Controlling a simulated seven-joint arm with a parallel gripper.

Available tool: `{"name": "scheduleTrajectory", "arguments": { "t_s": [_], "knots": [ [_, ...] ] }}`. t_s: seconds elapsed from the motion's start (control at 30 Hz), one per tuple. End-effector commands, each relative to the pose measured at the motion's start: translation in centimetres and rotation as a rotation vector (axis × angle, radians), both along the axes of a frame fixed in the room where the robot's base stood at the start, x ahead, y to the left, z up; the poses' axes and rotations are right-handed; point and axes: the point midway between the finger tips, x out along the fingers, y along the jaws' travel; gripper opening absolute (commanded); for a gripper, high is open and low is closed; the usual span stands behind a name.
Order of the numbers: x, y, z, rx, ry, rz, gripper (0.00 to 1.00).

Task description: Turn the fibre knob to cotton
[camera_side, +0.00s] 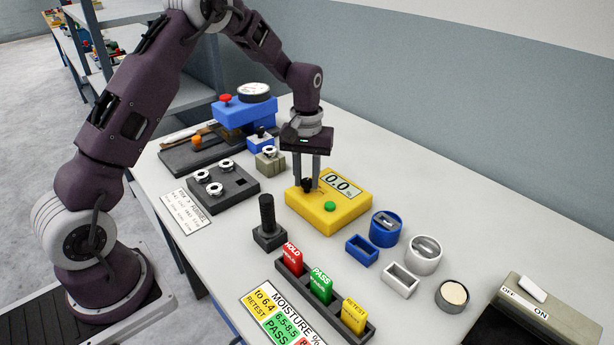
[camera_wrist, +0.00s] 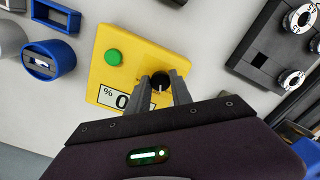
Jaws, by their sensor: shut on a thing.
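The yellow moisture meter (camera_side: 327,221) lies on the table in the middle of the side view and also shows in the wrist view (camera_wrist: 101,79). It has a green button (camera_wrist: 113,57), a display reading 0.0 (camera_side: 341,184) and a black fibre knob (camera_wrist: 160,77). My gripper (camera_side: 308,186) points straight down over the meter, shut on the knob with one finger on each side. A pale pointer mark shows on the knob, but no fibre labels are readable. My gripper hides part of the display in the wrist view.
A black stamp (camera_side: 267,218) stands in front of the meter, near a rack (camera_side: 315,300) of HOLD, PASS and RETEST tags. Blue and grey containers (camera_side: 362,249) lie to the right. A dark block with silver dials (camera_side: 238,183) is at left. A blue gauge device (camera_side: 245,111) stands behind.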

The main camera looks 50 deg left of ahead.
Motion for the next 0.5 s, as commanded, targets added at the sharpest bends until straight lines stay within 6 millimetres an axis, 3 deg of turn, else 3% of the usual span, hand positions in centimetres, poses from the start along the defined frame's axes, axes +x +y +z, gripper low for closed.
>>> {"name": "scheduleTrajectory", "arguments": {
  "t_s": [0.5],
  "knots": [
    [-0.05, 0.07, 0.1, -0.001, 0.0, -0.323, 0.0]
  ]
}}
